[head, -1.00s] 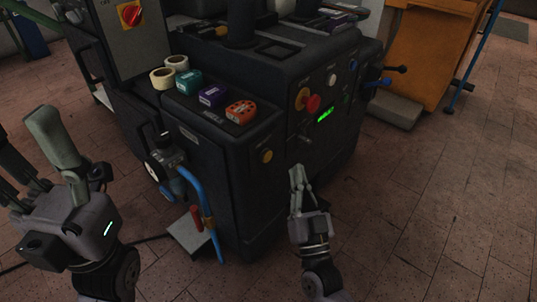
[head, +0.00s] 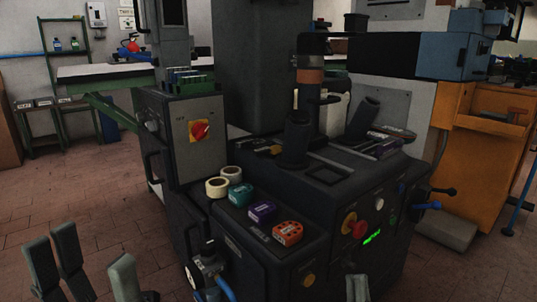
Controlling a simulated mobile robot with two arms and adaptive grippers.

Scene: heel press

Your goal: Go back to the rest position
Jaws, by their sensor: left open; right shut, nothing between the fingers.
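My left gripper (head: 88,258) is at the lower left of the head view, fingers pointing up and spread apart, with nothing between them. Its palm is cut off by the bottom edge. My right gripper (head: 357,288) shows only as fingertips at the bottom edge, in front of the press; they are together and hold nothing visible. The dark heel press (head: 265,262) fills the middle. Both grippers appear apart from it, though the right one overlaps its front in the picture.
On the press's ledge stand two tape rolls (head: 217,187) and teal, purple and orange boxes (head: 287,232). A red knob (head: 357,229) and levers (head: 428,205) stick out on its right. An orange cabinet (head: 480,150) stands at right. Floor at left is clear.

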